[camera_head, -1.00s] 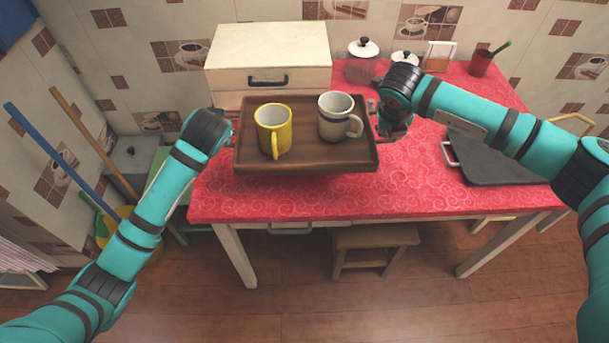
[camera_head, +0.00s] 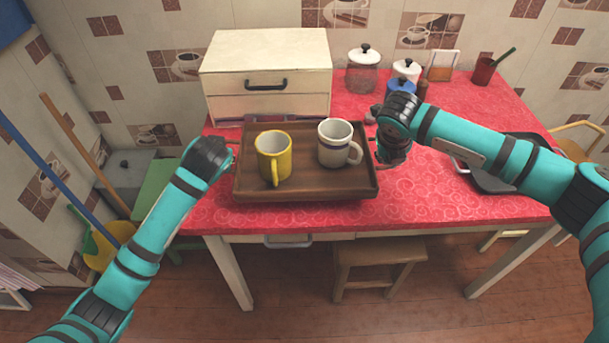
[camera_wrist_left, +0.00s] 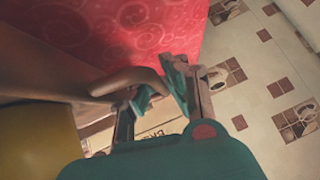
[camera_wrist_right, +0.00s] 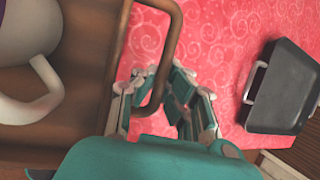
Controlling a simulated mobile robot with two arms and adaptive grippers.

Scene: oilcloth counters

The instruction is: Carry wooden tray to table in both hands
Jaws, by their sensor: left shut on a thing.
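The brown wooden tray (camera_head: 310,190) is level over the red-clothed table (camera_head: 430,200), near its front edge. It looks on or just above the cloth; I cannot tell which. A yellow mug (camera_head: 273,160) and a grey-white mug (camera_head: 334,146) stand upright on it. My left gripper (camera_wrist_left: 148,100) is shut on the tray's left handle (camera_wrist_left: 125,80). My right gripper (camera_wrist_right: 160,105) is at the right handle (camera_wrist_right: 166,60); its fingers are apart, with the handle between them. The right wrist view also shows part of the pale mug (camera_wrist_right: 30,60).
A white drawer box (camera_head: 266,80) stands behind the tray. Jars (camera_head: 363,72) and a red cup (camera_head: 483,70) stand at the back. A dark pan (camera_head: 490,175) lies to the right, partly behind my right arm. A wooden stool (camera_head: 378,255) is under the table.

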